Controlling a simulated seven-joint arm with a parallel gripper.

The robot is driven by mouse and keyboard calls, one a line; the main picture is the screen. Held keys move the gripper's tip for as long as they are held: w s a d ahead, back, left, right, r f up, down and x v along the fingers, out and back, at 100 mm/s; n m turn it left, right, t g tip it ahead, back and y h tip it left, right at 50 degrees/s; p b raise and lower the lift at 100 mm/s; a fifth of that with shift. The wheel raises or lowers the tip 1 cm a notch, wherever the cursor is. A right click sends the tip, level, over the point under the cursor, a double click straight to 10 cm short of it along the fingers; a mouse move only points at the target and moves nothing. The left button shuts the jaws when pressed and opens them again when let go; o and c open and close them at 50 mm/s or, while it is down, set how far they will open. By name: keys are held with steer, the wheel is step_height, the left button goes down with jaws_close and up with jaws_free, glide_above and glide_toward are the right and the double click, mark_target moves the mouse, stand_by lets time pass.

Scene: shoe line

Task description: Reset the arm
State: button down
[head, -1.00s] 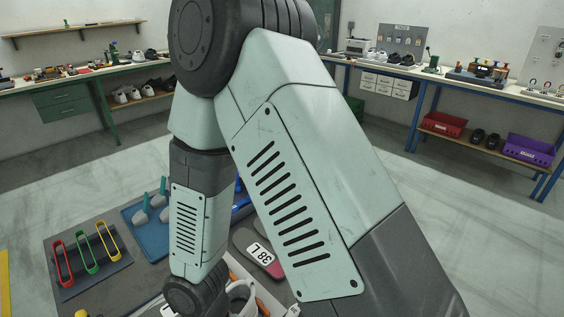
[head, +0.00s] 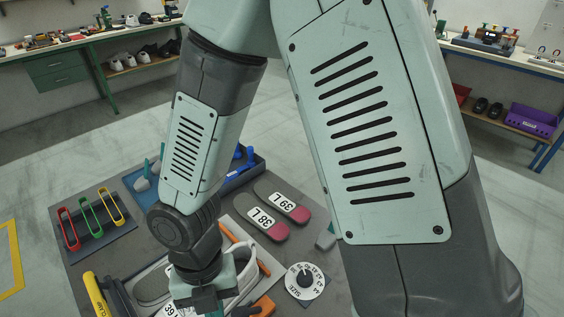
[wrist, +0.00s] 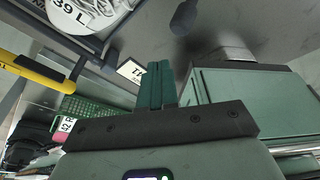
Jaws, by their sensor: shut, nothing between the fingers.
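My arm fills the middle of the head view and comes down to the crowded work table (head: 85,283). My gripper shows in the wrist view (wrist: 156,88), its two teal fingers together with nothing between them. In the head view its dark wrist end is low, over or beside a white shoe (head: 245,283); the fingertips cannot be made out there. In the wrist view a white piece marked 39 L (wrist: 85,12) is at the upper left, apart from the fingers.
Red, green and yellow loops (head: 91,219) stand on a dark tray. Open floor separates the table from the wall benches.

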steer(key=shift+r, duration=1.25)
steer(key=w+d+r+m+t, duration=0.4)
steer(key=w+d+r+m, duration=0.65)
steer(key=m, duration=0.55)
steer(key=s+d+r+m+t, duration=0.2)
steer(key=d+r+m, duration=0.4)
steer(key=m, duration=0.5)
steer(key=s+d+r+m+t, duration=0.2)
steer(key=s+d+r+m, duration=0.2)
steer(key=r+m, duration=0.7)
steer(key=shift+s+d+m+y, duration=0.3)
steer(key=shift+d+y, duration=0.1)
steer(key=shift+d, duration=0.55)
steer(key=shift+w, duration=0.1)
